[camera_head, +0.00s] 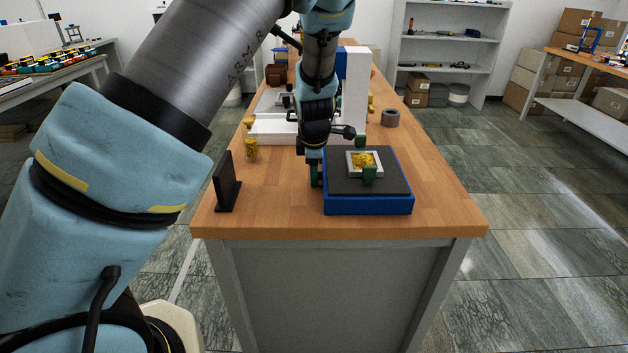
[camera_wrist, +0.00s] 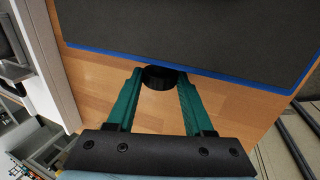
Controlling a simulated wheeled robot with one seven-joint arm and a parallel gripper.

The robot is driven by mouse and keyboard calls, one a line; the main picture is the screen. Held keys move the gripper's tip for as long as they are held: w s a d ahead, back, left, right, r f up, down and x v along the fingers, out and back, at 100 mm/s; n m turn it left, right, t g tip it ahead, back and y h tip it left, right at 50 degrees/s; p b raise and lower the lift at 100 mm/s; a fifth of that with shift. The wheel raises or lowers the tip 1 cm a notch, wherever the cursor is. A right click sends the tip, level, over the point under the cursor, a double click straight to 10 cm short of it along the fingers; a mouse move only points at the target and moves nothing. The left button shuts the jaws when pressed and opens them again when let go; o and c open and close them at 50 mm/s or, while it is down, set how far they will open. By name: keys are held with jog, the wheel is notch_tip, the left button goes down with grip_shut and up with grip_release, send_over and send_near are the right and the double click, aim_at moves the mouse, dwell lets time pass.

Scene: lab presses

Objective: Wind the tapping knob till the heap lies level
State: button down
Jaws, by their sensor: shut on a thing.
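A blue box with a dark top pad (camera_head: 342,179) stands near the front of the wooden bench. On the pad lies a small pale square tray (camera_head: 350,171) holding a yellow heap (camera_head: 363,159). The heap covers the middle of the tray, and its exact slope is too small to tell. A round black knob (camera_wrist: 160,78) sticks out of the box's left side. My gripper (camera_head: 316,178) is at that side, its green fingers shut on the knob, as the wrist view (camera_wrist: 161,84) shows. The tray is outside the wrist view.
A black upright stand (camera_head: 227,183) is left of the box. A jar of yellow pieces (camera_head: 251,149) and a white press (camera_head: 354,92) stand behind. A grey ring (camera_head: 390,118) lies at the back right. The bench right of the box is clear.

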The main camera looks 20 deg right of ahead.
jog(key=shift+t+b, duration=0.35)
jog(key=shift+t, duration=0.15)
jog(key=shift+c, duration=1.4)
grip_release()
jog(key=p+v, duration=0.1)
jog(key=v, duration=0.9)
jog(key=shift+a+r, duration=0.25)
jog(key=shift+r, duration=0.05)
jog(key=shift+s, duration=0.15)
